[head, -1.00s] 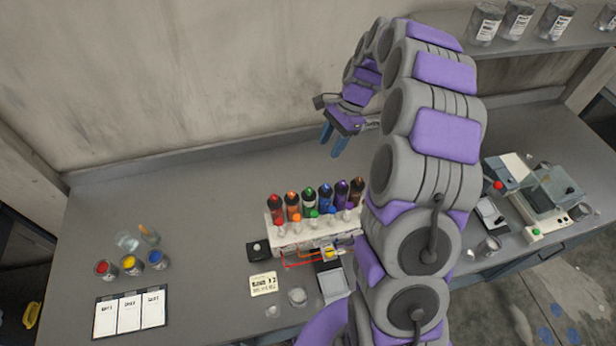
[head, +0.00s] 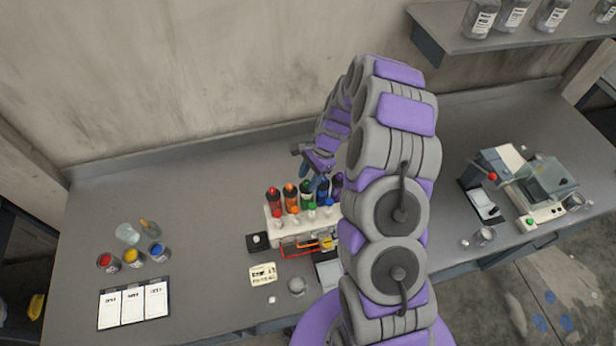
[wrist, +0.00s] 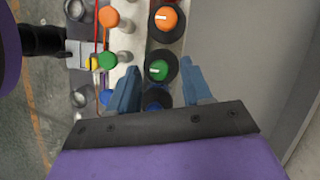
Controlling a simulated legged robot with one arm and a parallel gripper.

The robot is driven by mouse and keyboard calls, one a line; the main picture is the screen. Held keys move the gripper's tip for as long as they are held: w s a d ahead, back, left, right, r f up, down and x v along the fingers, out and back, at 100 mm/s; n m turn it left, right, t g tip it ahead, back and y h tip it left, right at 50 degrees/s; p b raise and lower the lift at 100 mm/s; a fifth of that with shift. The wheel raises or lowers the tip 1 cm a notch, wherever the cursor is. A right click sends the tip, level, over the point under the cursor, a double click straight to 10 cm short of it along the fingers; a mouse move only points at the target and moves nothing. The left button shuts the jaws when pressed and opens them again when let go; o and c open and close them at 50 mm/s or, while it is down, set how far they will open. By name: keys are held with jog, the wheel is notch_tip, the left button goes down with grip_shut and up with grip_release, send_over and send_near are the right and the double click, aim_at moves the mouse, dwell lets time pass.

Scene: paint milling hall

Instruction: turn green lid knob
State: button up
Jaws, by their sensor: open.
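The green lid knob (wrist: 157,70) is a round green cap with a white mark, on a dark bottle. In the head view the green-banded bottle (head: 307,196) stands in a row of coloured bottles. My gripper (wrist: 159,64) is open, its blue fingers on either side of the green knob in the wrist view. I cannot tell whether they touch it or how far above it they are. In the head view my gripper (head: 312,174) is just above the row, near the green and blue bottles. The blue knob (wrist: 157,98) lies between the fingers nearer the palm, partly hidden.
An orange knob (wrist: 168,20) neighbours the green one. Small coloured valves, one a green ball (wrist: 107,60), line the white rack front (head: 272,230). Paint pots (head: 133,258) and cards (head: 134,304) lie left. A machine (head: 545,185) stands right. The bench's back left is clear.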

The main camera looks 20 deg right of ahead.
jog(key=shift+a+f, duration=0.15)
jog(key=shift+f, duration=0.3)
grip_shut()
